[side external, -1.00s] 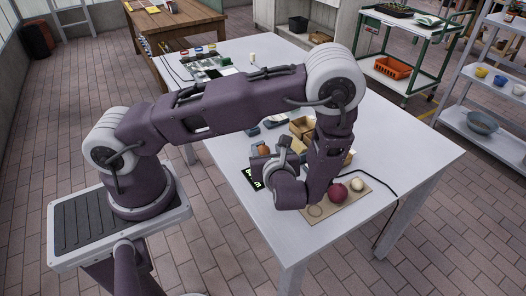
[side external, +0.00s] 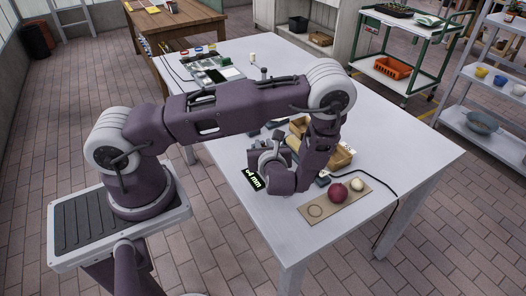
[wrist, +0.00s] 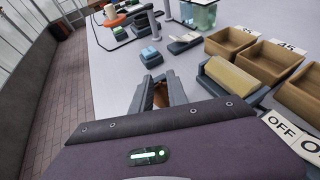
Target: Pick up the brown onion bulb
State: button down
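A brown patch (wrist: 160,95), which looks like part of the brown onion bulb, shows between the fingers of my gripper (wrist: 159,84) in the wrist view. The fingers stand on both sides of it, and they hide most of it. I cannot tell whether they press on it. In the side view my gripper (side external: 270,160) is low over the table's near left part, and the bulb is hidden behind it. A dark red bulb (side external: 337,194) and a pale bulb (side external: 357,184) sit on a tan board (side external: 330,209), beside an empty ring mark.
Open wooden boxes (wrist: 265,62) with number cards stand to the right in the wrist view, next to a grey block with a yellowish top (wrist: 231,78). Small blue blocks (wrist: 150,56) lie ahead. A dark display (side external: 254,180) reads "64 mm".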

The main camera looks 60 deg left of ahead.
jog(key=shift+s+d+f, duration=0.1)
jog(key=shift+d+f, duration=0.05)
jog(key=shift+f, duration=0.1)
jog(key=shift+r, duration=0.1)
notch_tip(320, 180, up, 10)
dwell(0.5)
dwell(0.7)
